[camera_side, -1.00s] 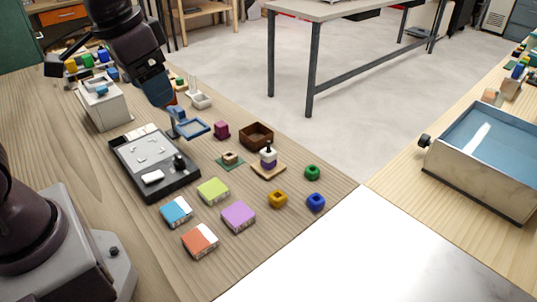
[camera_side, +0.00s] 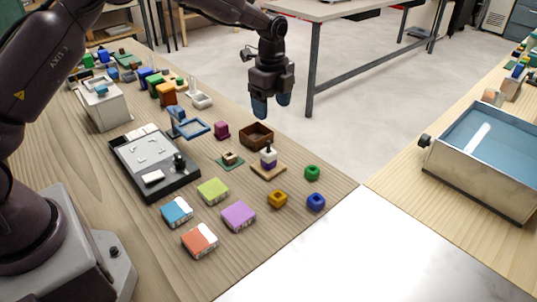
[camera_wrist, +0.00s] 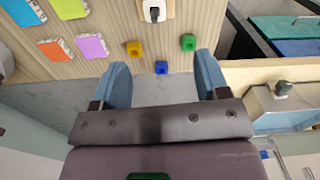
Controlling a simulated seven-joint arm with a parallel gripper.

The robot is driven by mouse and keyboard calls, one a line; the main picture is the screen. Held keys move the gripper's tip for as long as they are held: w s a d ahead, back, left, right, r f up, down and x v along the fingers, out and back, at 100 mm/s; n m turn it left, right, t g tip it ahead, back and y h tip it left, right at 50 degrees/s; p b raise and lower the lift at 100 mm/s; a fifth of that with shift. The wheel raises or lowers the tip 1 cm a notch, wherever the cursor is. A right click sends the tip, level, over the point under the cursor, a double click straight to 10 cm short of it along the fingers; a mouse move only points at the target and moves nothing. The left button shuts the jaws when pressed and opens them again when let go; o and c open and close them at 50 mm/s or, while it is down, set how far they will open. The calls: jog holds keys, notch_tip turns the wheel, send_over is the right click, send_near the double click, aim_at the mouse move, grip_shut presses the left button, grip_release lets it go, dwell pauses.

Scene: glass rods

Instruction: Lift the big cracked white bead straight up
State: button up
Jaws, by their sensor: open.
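A white bead (camera_side: 268,155) sits above a purple one on a black peg, on a small square wooden base (camera_side: 269,171) in the side view. The white bead also shows at the top edge of the wrist view (camera_wrist: 152,15), with the dark peg at its middle. The picture is too small to show any crack. My gripper (camera_side: 272,105) is open and empty, pointing down, well above the table and toward its far edge, away from the peg. In the wrist view, the two blue fingertips (camera_wrist: 161,64) stand wide apart.
A black tray (camera_side: 150,175) stands left. A blue-lined drawer (camera_side: 483,150) is at the right.

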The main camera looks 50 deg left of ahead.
aim_at(268, 149)
jog(key=shift+m, duration=0.6)
jog(key=shift+s+a+f, duration=0.1)
jog(key=shift+s+f, duration=0.1)
jog(key=shift+f, duration=3.1)
jog(key=shift+s+a+f, duration=0.1)
jog(key=shift+s+f, duration=0.05)
jog(key=shift+f, duration=3.1)
jog(key=c, duration=1)
notch_tip(268, 149, up, 10)
jog(key=shift+r, duration=0.1)
